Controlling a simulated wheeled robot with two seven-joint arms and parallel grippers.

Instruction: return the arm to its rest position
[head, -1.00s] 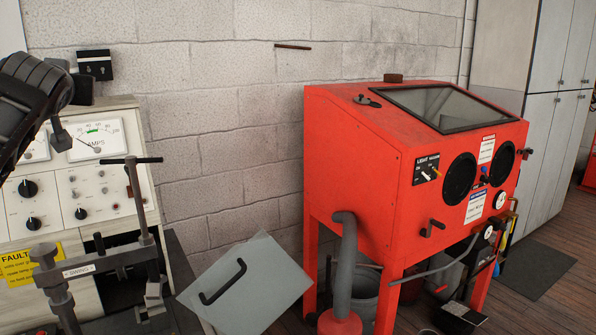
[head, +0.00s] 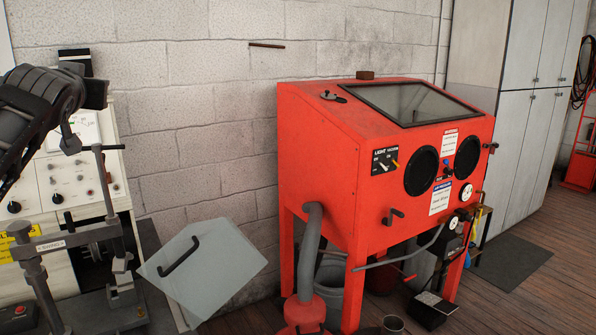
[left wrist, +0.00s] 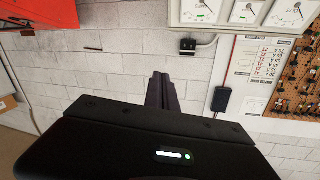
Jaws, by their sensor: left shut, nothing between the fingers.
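My left arm comes in from the left edge of the head view, raised in front of the test bench. My left gripper (head: 70,143) hangs at its end, small and dark, in front of the bench's meter panel. In the left wrist view the two fingers of my left gripper (left wrist: 161,76) lie together, shut, with nothing between them. Behind them is the pale block wall (left wrist: 125,60). My right arm and right gripper are in neither view.
The test bench (head: 45,182) with its clamp frame (head: 108,190) stands close below my left arm. A grey panel with a black handle (head: 205,268) leans beside it. A red blasting cabinet (head: 325,165) stands right of centre.

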